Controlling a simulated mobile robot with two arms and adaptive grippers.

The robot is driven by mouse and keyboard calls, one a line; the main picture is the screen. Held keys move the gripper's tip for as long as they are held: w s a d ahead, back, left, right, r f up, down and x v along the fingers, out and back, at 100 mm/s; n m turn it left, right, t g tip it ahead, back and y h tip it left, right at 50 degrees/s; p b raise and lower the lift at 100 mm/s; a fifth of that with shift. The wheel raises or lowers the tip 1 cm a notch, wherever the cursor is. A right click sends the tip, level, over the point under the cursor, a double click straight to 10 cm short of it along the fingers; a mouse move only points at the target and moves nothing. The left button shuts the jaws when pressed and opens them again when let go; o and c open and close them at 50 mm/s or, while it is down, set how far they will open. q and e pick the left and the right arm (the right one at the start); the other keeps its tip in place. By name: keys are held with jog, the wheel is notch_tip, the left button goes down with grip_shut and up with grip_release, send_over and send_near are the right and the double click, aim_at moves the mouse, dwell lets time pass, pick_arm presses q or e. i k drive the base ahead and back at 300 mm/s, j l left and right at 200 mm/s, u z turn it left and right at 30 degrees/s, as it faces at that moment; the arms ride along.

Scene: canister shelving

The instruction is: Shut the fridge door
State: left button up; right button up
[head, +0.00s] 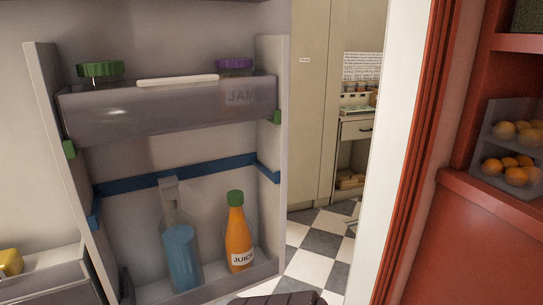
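The fridge door (199,156) stands open, its grey inner side facing me in the head view. Its upper bin (166,108) holds a green-lidded jar (100,69), a purple-lidded jar (235,65) and a pale stick-like item lying along the top. A blue rail (150,181) crosses below it. The lower bin holds a blue bottle (181,253) and an orange juice bottle (238,235) with a green cap. Neither gripper can be made out. The door's outer side and handle are hidden.
A pale shelf or drawer (45,278) with a yellow item (10,262) is at lower left. Right of the door lies a checkered floor (322,243) with cabinets behind. A white post (395,160) and red shelving (490,215) with oranges stand at right. A dark ridged part touches the bottom edge.

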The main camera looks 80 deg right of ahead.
aim_at(73, 216)
jog(key=l+z, duration=0.25)
jog(key=z, duration=0.15)
jog(key=l+z, duration=0.25)
jog(key=z, duration=0.15)
jog(key=i+l+z, duration=0.15)
jog(key=z, duration=0.25)
jog(key=i+l+z, duration=0.1)
jog(key=l+z, duration=0.15)
jog(key=z, duration=0.2)
